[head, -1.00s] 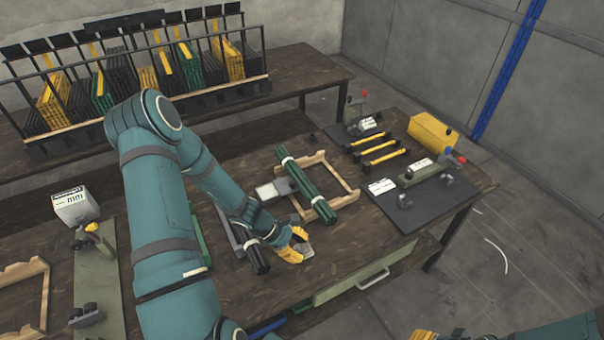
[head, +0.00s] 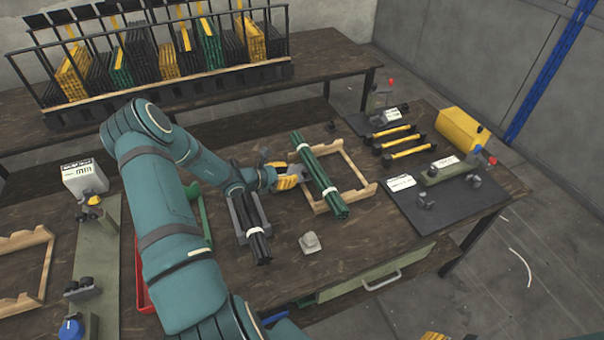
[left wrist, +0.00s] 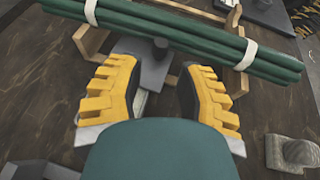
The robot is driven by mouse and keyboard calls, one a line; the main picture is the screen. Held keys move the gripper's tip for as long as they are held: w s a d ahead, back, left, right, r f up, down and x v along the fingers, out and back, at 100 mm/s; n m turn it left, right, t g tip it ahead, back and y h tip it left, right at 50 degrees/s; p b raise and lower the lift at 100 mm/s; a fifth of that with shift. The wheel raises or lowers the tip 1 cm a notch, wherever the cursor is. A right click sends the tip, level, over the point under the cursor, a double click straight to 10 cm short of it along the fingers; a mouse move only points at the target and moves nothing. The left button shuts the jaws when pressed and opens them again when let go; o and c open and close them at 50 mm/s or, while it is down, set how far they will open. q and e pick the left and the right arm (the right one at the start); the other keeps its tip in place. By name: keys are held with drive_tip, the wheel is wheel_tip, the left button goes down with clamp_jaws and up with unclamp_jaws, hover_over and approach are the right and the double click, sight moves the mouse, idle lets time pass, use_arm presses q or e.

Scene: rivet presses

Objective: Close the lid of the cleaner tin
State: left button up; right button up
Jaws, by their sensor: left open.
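My left gripper (head: 292,178) is open, its yellow fingers beside the green rod bundle. In the left wrist view the gripper (left wrist: 160,70) has its fingers spread over a flat grey piece (left wrist: 146,68) with a dark knob. This looks like part of the cleaner tin, mostly hidden by the gripper, so I cannot tell the lid's angle. I cannot tell whether the fingers touch it. A small grey block with a rounded top (head: 310,243) stands apart, nearer the front. Only a yellow bit of my right gripper (head: 432,336) shows at the bottom edge.
The green rod bundle (head: 322,180) lies across a wooden frame (head: 366,190) right of the gripper. Dark rods lie in a grey holder (head: 240,220) to its left. A black mat (head: 408,208) with a press is at right. Bench is clear around the grey block.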

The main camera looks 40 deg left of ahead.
sight(302, 178)
use_arm(q)
drive_tip(key=x, duration=0.6)
clamp_jaws()
